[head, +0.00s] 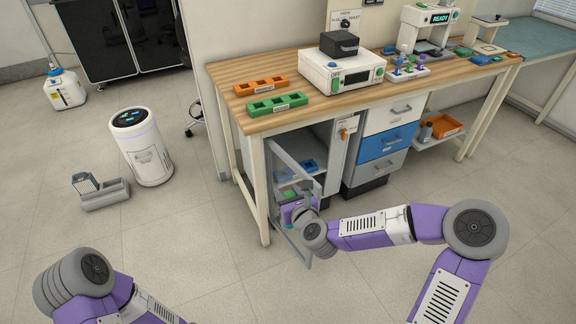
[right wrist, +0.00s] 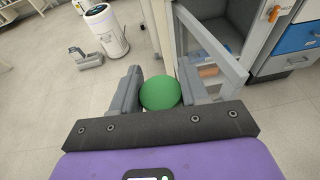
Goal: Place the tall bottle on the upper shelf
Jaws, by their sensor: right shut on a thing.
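My right gripper (head: 294,212) is low in front of the open cabinet (head: 318,148) under the wooden bench. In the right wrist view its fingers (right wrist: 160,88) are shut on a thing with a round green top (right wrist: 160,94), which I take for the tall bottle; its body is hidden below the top. In the head view the arm and door frame hide most of it. The cabinet's upper shelf (head: 318,178) shows partly, with a small blue item (head: 309,164) on it. My left arm shows at the lower left, but its gripper is out of view.
The open cabinet door (head: 282,157) stands close to my right gripper, and its frame also shows in the right wrist view (right wrist: 217,55). Drawers (head: 382,142) are right of the cabinet.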

